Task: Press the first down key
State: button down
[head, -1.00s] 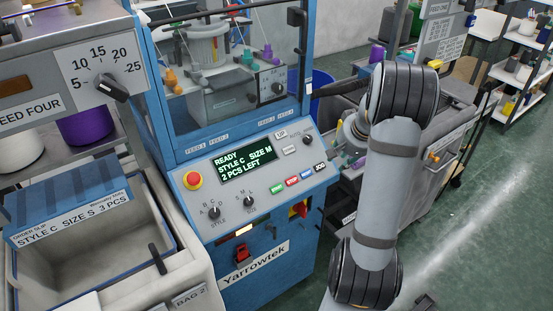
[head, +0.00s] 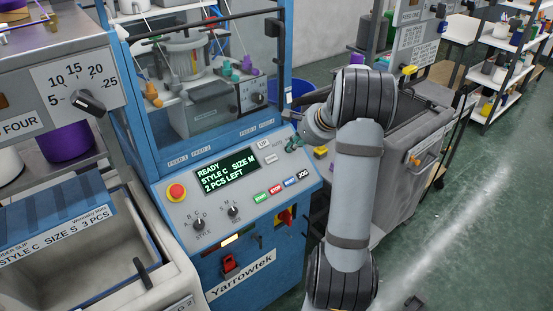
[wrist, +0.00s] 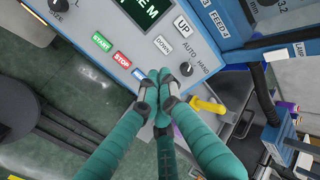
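The pale DOWN key (head: 271,158) sits on the grey control panel (head: 290,178), just below the UP key (head: 263,144). In the wrist view the DOWN key (wrist: 163,45) lies just beyond my fingertips, and the UP key (wrist: 182,26) is up and to its right. My gripper (wrist: 170,74) has teal fingers with their tips drawn together and nothing visible between them. In the head view my gripper (head: 293,145) is over the panel's right side, right of both keys. The gap between tips and panel is hard to judge. The display (head: 228,172) reads READY, STYLE C, SIZE M, 2 PCS LEFT.
START (wrist: 101,41), STOP (wrist: 122,60) and RESET (wrist: 140,74) keys line the panel's lower edge. The AUTO/HAND knob (wrist: 186,68) is close beside my fingertips. A red emergency button (head: 176,192) is at the panel's left. The machine's window frame rises behind.

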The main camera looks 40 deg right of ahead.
aim_at(272, 163)
jog(key=p+x, duration=0.2)
jog(key=x, duration=1.1)
jog(key=shift+w+f, duration=0.15)
jog(key=shift+b+x, duration=0.8)
jog(key=shift+b, duration=0.25)
jog(key=shift+a, duration=0.15)
jog(key=b+v, duration=0.1)
jog(key=v, duration=1.3)
